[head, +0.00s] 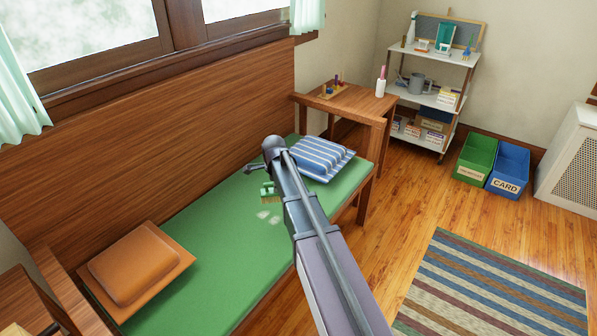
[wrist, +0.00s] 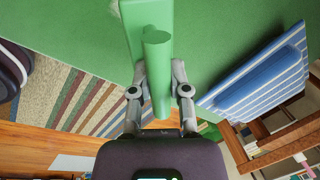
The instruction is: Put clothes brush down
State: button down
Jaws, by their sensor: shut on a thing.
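The clothes brush (head: 268,193) is green with pale tan bristles. It hangs beneath the end of my arm, over the bench's green seat (head: 215,245). In the wrist view the brush (wrist: 158,75) shows a flat green block and a round green handle. My gripper (wrist: 158,80) is shut on the handle, one finger on each side. In the head view my gripper (head: 263,180) is partly hidden by my arm. The gap between the bristles and the seat cannot be judged exactly.
A blue striped cushion (head: 320,158) lies right of the brush, an orange cushion (head: 135,265) at the left end. Small pale patches (head: 268,216) show on the seat near the brush. A wooden side table (head: 350,98) stands beyond. The seat's middle has free room.

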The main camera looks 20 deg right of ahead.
jog(key=w+p+v, duration=0.3)
jog(key=p+v, duration=1.1)
jog(key=p, duration=0.1)
jog(key=w+d+r+p+v, duration=0.1)
jog(key=w+p+v, duration=0.2)
jog(key=p+v, duration=1.1)
jog(key=shift+p+v, duration=0.4)
jog(key=shift+v, duration=0.45)
